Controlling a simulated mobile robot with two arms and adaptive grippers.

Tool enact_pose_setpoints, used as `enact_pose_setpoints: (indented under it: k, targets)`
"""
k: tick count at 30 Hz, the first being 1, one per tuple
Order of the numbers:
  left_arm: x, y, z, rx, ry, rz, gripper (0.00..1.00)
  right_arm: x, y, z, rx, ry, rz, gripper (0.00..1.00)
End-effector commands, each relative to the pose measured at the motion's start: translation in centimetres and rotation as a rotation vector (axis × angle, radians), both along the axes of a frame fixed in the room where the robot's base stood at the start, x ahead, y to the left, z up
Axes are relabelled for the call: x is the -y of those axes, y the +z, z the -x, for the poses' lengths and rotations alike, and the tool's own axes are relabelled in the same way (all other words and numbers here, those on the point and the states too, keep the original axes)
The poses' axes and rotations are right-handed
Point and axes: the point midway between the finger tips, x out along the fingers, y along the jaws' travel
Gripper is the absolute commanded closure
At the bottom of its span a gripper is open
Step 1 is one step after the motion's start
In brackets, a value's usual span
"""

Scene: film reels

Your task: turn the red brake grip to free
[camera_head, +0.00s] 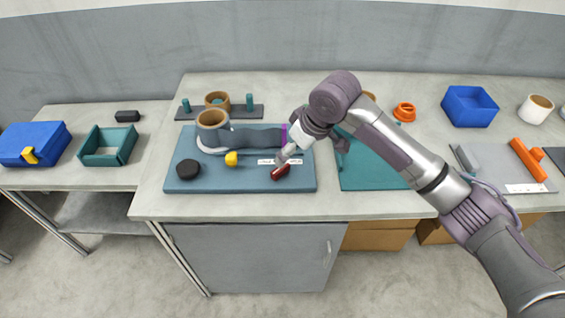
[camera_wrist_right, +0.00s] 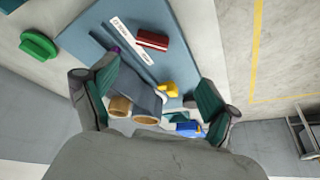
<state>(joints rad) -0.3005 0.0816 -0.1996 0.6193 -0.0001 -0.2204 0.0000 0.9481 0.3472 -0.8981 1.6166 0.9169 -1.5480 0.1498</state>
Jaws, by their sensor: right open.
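The red brake grip (camera_head: 281,172) sits on the blue board (camera_head: 240,183), near its front right part, beside a white label strip (camera_head: 268,162). In the right wrist view the red grip (camera_wrist_right: 153,40) lies beyond the fingertips, next to the label (camera_wrist_right: 132,42), whose text I cannot read. My right gripper (camera_head: 312,148) is over the right side of the board, just behind and right of the grip. My left gripper is not in view.
On the board are a black knob (camera_head: 188,168), a yellow piece (camera_head: 231,159) and a dark band running from a tan reel (camera_head: 212,118). A teal mat (camera_head: 365,178) lies right of the board. A blue bin (camera_head: 469,106) and an orange handle (camera_head: 528,159) stand further right.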

Motion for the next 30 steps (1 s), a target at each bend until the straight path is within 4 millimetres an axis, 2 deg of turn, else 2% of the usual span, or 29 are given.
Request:
enact_pose_setpoints:
  k: [1, 3, 8, 11, 24, 30]
  targets:
    - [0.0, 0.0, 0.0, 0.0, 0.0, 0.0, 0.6, 0.3, 1.0, -0.6, 0.004, -0.002, 0.014, 0.12]
    - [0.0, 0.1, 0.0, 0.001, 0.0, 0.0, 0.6, 0.5, 1.6, -1.0, 0.002, -0.003, 0.023, 0.12]
    - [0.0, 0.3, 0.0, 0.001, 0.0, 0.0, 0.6, 0.4, 1.1, -1.4, -0.002, -0.005, 0.028, 0.12]
    - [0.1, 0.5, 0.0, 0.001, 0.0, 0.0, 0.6, 0.0, -0.3, -1.7, -0.003, -0.005, 0.028, 0.12]
    - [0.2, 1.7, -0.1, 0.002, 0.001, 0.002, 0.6, -2.4, -8.5, -4.1, -0.001, -0.006, 0.028, 0.12]
    - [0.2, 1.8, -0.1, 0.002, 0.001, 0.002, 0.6, -3.0, -10.4, -4.7, 0.001, -0.005, 0.027, 0.12]
